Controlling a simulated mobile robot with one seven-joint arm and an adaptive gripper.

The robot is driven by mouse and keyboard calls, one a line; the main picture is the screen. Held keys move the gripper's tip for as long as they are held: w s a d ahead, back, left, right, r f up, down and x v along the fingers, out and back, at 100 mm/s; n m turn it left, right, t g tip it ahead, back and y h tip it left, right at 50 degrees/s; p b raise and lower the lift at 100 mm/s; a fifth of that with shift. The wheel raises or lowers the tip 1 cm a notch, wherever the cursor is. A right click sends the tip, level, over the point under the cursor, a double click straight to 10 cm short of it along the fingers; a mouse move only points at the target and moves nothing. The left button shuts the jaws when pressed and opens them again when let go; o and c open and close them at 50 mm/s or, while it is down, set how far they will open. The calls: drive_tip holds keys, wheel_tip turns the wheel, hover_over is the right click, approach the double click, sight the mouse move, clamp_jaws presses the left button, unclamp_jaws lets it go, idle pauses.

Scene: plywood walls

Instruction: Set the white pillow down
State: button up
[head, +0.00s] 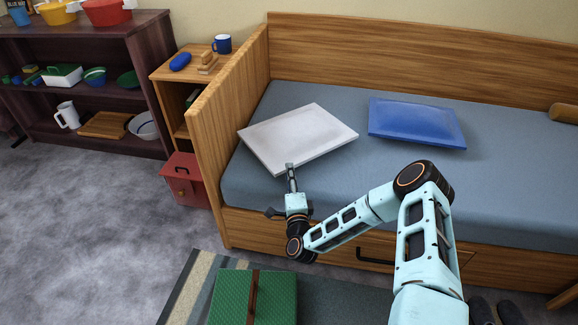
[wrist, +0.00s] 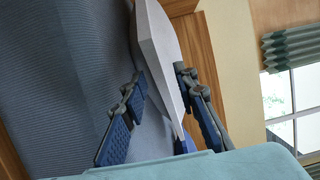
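The white pillow (head: 300,135) is flat and slab-like, over the left end of the grey-blue mattress (head: 340,185) in the head view. Its near corner is at my gripper (head: 291,176). In the wrist view, the edge of the white pillow (wrist: 165,60) runs between the two fingers of my gripper (wrist: 162,78). One finger is on its upper face, the other on its mattress side. My gripper looks shut on this edge. Whether the pillow's underside touches the mattress is hard to tell.
A blue pillow (head: 416,122) lies right of the white one. The wooden bed side panel (head: 232,100) rises at left, the backboard (head: 400,58) behind. A bedside shelf (head: 190,72) stands left. A green box (head: 253,297) is on the floor. Mattress in front of the blue pillow is clear.

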drive_tip(key=s+d+p, duration=0.1)
drive_tip(key=s, duration=0.7)
drive_tip(key=shift+f, duration=0.1)
